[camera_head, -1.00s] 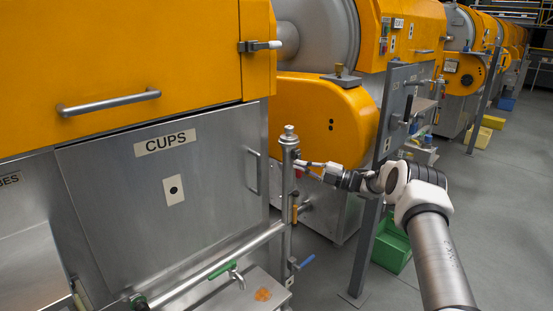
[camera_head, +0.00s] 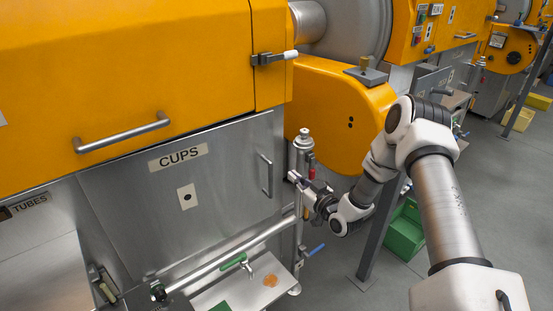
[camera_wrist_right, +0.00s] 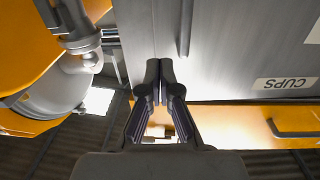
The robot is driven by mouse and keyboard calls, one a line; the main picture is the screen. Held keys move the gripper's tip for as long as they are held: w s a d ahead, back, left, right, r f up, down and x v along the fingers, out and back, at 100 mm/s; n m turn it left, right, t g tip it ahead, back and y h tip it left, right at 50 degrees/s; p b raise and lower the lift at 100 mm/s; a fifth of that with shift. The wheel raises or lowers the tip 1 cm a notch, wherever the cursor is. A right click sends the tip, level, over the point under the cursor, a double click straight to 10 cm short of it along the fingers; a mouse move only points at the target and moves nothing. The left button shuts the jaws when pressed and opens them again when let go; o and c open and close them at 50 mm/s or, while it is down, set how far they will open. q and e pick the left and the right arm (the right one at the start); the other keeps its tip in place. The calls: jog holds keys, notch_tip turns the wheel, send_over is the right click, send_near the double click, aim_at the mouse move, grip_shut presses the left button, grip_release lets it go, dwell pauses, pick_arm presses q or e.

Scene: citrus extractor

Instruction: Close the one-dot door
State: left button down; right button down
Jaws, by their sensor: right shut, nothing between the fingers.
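The one-dot door is the grey steel CUPS door (camera_head: 225,205), with a single black dot on a pale plate (camera_head: 187,196). Its upright bar handle (camera_head: 266,175) is near its right edge. I cannot tell whether the door is fully flush with its frame. My right gripper (camera_head: 293,177) is shut and empty, just right of the door's right edge and pointing left. In the right wrist view the shut fingertips (camera_wrist_right: 160,68) appear before the door (camera_wrist_right: 235,50), near its handle (camera_wrist_right: 186,28). Contact is unclear. My left gripper is not in view.
A steel post (camera_head: 302,150) with a red-handled valve stands beside my right gripper. A horizontal pipe (camera_head: 235,245) runs below the door, above a steel tray (camera_head: 255,290). The yellow upper panel (camera_head: 130,70) has its own handle. A green crate (camera_head: 404,230) stands on the floor.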

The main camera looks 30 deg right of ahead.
aim_at(271, 158)
jog(key=w+p, duration=0.2)
jog(key=w, duration=0.8)
jog(key=shift+a, duration=0.15)
